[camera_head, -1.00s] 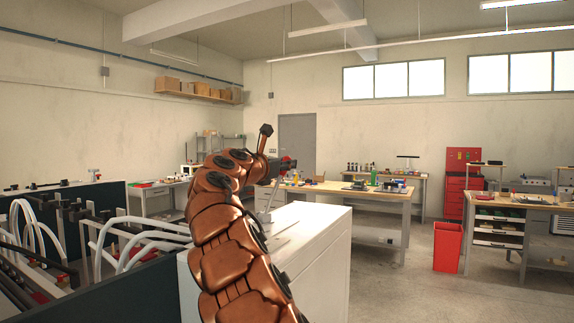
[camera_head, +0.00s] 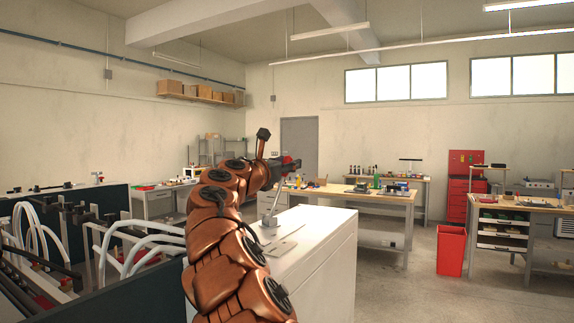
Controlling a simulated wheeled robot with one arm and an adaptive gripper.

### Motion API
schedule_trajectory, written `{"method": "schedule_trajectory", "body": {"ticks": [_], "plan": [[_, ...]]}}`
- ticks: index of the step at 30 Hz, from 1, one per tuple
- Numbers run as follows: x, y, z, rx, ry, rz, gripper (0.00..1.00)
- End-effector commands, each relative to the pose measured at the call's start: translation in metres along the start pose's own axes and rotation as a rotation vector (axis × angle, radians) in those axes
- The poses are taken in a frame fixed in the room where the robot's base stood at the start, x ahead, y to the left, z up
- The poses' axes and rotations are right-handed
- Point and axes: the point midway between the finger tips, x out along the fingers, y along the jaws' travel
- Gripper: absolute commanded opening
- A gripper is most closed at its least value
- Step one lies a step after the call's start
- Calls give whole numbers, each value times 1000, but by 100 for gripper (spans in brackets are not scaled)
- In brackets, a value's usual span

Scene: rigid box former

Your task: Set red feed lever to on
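The red feed lever shows as a thin grey metal stem (camera_head: 273,205) rising from a flat plate on top of a white cabinet. It leans to the right toward its upper end. A red part (camera_head: 290,162), which looks like the lever's knob, is at the dark end of my arm. My gripper (camera_head: 286,164) is small, dark and partly hidden behind my copper-coloured arm. Its fingers cannot be made out, so I cannot tell whether they hold the knob or only touch it. My arm hides part of the plate.
The white cabinet (camera_head: 325,262) stands just right of my arm. On the left are a dark panel (camera_head: 150,285) and machinery with white hoses (camera_head: 125,245). Workbenches (camera_head: 385,197) stand behind, and a red bin (camera_head: 451,250) is at right. The floor between is clear.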

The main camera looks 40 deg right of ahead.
Motion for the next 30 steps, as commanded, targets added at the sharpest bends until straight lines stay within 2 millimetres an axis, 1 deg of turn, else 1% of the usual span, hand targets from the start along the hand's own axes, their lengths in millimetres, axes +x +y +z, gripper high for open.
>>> {"method": "schedule_trajectory", "body": {"ticks": [9, 14, 20, 30], "plan": [[-1, 0, 0, 0, 0, 0, 50], [-8, 0, 1, -1, -1, 1, 50], [-31, 0, 2, -1, -2, -1, 50], [-85, 1, 1, 0, -1, 2, 50]]}}
